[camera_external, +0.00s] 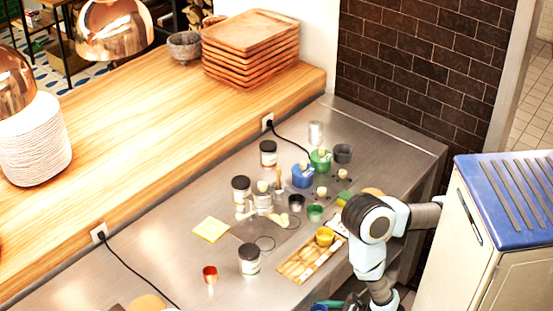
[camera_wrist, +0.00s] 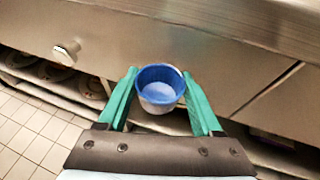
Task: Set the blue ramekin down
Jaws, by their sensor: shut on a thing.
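The blue ramekin (camera_wrist: 160,92) is between the two green fingers of my gripper (camera_wrist: 160,78) in the wrist view. The gripper is shut on it, and the ramekin looks upright, with its open top and pale inside bottom showing. Behind it is the steel front of the counter, with floor and a lower shelf below. In the external view my gripper (camera_external: 333,303) is at the bottom edge, mostly cut off, beside the counter's front edge. The ramekin is hard to make out there.
Bare steel lies left of the tray.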

